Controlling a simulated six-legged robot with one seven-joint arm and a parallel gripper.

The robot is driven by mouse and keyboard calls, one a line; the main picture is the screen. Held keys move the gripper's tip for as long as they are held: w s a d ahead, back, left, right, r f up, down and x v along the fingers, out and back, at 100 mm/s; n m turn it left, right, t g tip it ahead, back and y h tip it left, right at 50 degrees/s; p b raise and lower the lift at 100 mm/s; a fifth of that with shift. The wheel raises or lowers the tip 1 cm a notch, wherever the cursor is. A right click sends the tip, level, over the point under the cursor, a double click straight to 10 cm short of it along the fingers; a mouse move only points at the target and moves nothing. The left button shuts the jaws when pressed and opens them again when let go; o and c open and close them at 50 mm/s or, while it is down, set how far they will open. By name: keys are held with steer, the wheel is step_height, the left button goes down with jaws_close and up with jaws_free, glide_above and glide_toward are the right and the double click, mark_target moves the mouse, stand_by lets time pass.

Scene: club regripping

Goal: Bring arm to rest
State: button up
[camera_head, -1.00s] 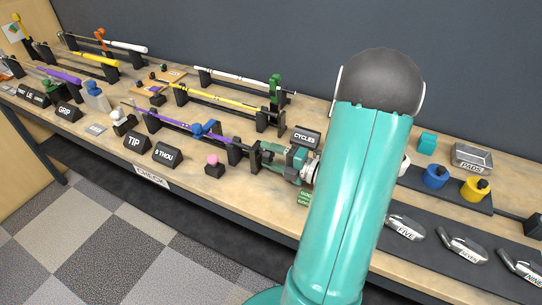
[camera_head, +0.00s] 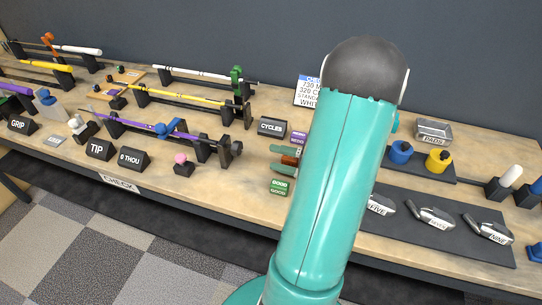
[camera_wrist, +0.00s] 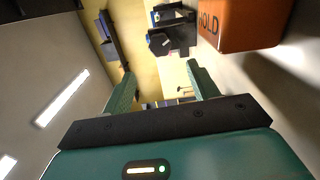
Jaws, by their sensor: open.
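My gripper (camera_wrist: 160,90) is open, its two green fingers apart with nothing between them in the wrist view. In the head view my teal arm hides most of it; only green finger parts (camera_head: 284,160) show left of the arm, over the bench. An orange block marked HOLD (camera_wrist: 240,22) is close beyond the right finger in the wrist view. The purple-gripped club (camera_head: 150,127) lies in its black supports to the left of my gripper, apart from it.
The wooden bench (camera_head: 225,190) carries yellow (camera_head: 180,100) and white (camera_head: 195,74) clubs on stands. A CYCLES sign (camera_head: 271,127) and green GOOD blocks (camera_head: 279,187) are near my gripper. Iron heads (camera_head: 430,216) lie on a dark mat at right, below blue (camera_head: 400,152) and yellow (camera_head: 438,160) pots.

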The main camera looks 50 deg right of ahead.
steer(key=shift+w, duration=0.1)
stand_by(0.5)
steer(key=shift+w+a+r, duration=0.1)
steer(key=shift+w+a, duration=0.05)
steer(key=shift+a, duration=0.1)
steer(key=w+a+r+n+g, duration=0.1)
steer(key=a+r+n+g, duration=0.2)
steer(key=a+n+g, duration=0.85)
steer(key=w+a+r+n+g, duration=0.1)
steer(key=a+r+n+g, duration=0.25)
steer(key=a+n, duration=1.35)
step_height(320, 180, up, 7)
steer(key=a+n+t+h, duration=0.2)
steer(key=n+h, duration=0.4)
steer(key=n, duration=1.5)
steer(key=shift+s+r+t, duration=0.2)
steer(key=shift+s+t, duration=0.25)
steer(key=shift+t, duration=0.35)
steer(key=shift+d, duration=0.1)
